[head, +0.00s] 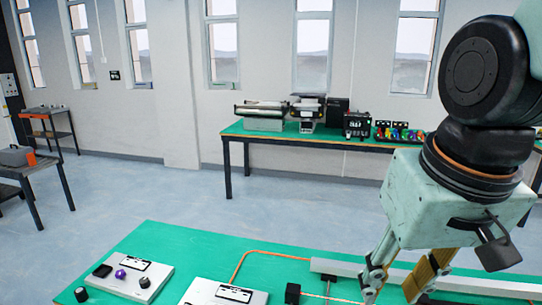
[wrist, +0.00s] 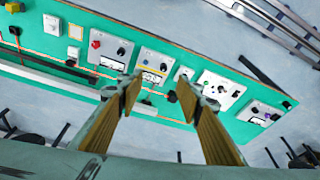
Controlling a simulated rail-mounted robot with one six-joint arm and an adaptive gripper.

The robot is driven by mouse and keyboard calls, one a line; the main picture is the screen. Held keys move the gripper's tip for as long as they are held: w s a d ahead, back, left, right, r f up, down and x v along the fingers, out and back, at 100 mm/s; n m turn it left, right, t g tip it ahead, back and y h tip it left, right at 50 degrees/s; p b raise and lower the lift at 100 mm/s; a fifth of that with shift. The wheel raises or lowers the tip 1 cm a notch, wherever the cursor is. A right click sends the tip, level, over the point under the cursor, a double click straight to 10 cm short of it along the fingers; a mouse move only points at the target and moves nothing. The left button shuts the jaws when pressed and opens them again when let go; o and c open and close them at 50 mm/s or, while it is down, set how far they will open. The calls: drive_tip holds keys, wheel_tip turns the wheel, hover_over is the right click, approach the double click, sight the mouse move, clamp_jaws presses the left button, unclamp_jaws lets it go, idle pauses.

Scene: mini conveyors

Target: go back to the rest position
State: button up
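My gripper (head: 393,284) hangs at the right of the head view, above the near green table (head: 195,248). Its two fingers with yellow-brown pads stand apart with nothing between them. In the wrist view my gripper (wrist: 159,95) is also open and empty, with the green table and its panels beyond the fingertips. The fingers look clear of the panels in the wrist view. The exact height above the table cannot be told.
A far green bench (head: 270,135) holds machines by the wall. Open blue-grey floor (head: 200,195) lies between them.

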drive_tip(key=s+d+r+t, duration=0.1)
drive_tip(key=s+d+r, duration=0.1)
drive_tip(key=s, duration=0.6)
drive_tip(key=shift+s, duration=0.25)
drive_tip(key=shift+r, duration=0.1)
idle(0.8)
idle(1.2)
wheel_tip(320, 180, down, 6)
drive_tip(key=b, duration=0.6)
drive_tip(key=shift+d, duration=0.1)
idle(0.5)
